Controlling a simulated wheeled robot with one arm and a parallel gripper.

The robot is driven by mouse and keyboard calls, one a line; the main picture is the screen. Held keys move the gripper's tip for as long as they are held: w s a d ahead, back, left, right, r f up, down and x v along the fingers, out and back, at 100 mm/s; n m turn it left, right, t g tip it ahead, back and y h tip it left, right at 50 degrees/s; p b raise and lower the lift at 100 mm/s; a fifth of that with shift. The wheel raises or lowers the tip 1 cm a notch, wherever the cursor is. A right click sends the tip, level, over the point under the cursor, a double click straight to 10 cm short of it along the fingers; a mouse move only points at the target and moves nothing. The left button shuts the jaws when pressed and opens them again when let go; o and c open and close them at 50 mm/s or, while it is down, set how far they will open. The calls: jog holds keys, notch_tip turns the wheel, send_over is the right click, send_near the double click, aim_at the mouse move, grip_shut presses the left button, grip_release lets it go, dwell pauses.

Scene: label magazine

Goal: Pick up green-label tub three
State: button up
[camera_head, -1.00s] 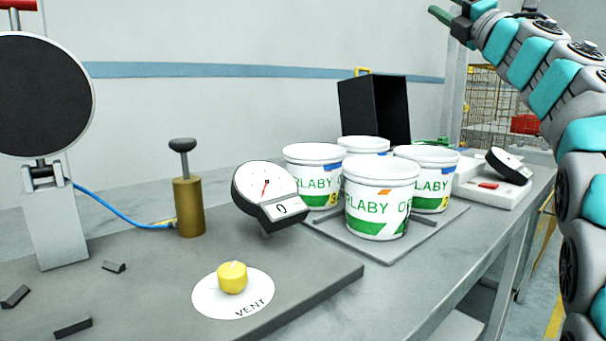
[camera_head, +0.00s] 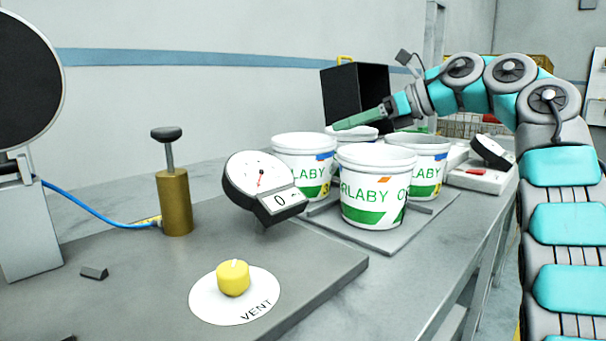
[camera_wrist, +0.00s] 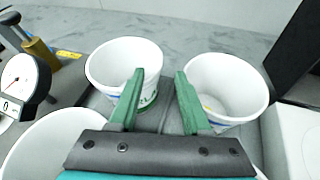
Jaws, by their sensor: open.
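Four white tubs with green labels stand close together on a grey mat. The left tub (camera_head: 298,155) carries a yellow number that looks like 3 and a blue sticker; it is upper left in the wrist view (camera_wrist: 108,66). The front tub (camera_head: 372,160) has an orange sticker. The right tub (camera_head: 428,150) has a yellow number too small to read. The back tub (camera_head: 365,132) is mostly hidden; it is upper right in the wrist view (camera_wrist: 238,85). My gripper (camera_wrist: 160,95) is open and empty, above the gap between the left and back tubs; its green fingers show in the head view (camera_head: 345,124).
A dial gauge (camera_head: 258,178) stands close left of the tubs. A brass plunger (camera_head: 175,205) with a blue hose and a yellow vent knob (camera_head: 233,278) are farther left. A black box (camera_head: 345,95) stands behind, and a white device (camera_head: 482,178) is at right.

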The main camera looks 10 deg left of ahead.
aim_at(316, 137)
jog(key=x, duration=0.8)
jog(key=shift+f, duration=0.25)
grip_shut()
dwell(1.1)
